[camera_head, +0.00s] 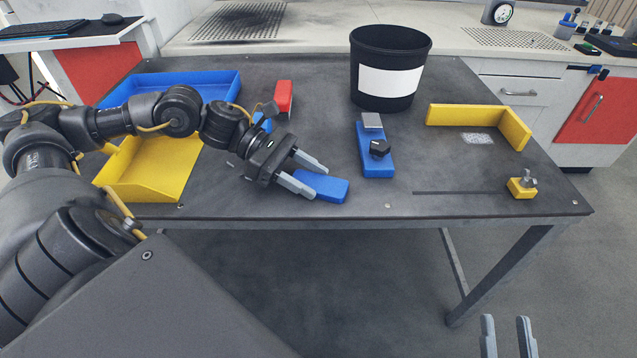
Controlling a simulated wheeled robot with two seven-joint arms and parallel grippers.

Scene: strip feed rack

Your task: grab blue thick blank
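A thick blue blank (332,188) lies flat near the front edge of the dark table. My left gripper (319,182) is open, with its two fingers spread at the blank's left end. The near finger overlaps part of the blank in the picture; I cannot tell whether it touches. A second blue piece (263,123) lies farther back, partly hidden behind my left arm. A red block (284,96) is behind it. My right gripper (506,338) shows at the bottom right, fingers apart and empty, in front of the table.
A blue fixture (376,166) with a black knob stands right of the blank. A black bin (389,98) stands behind it. A yellow tray (150,190) and a blue tray (215,80) are at left. A yellow corner stop (470,116) and yellow clamp block (522,188) are at right.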

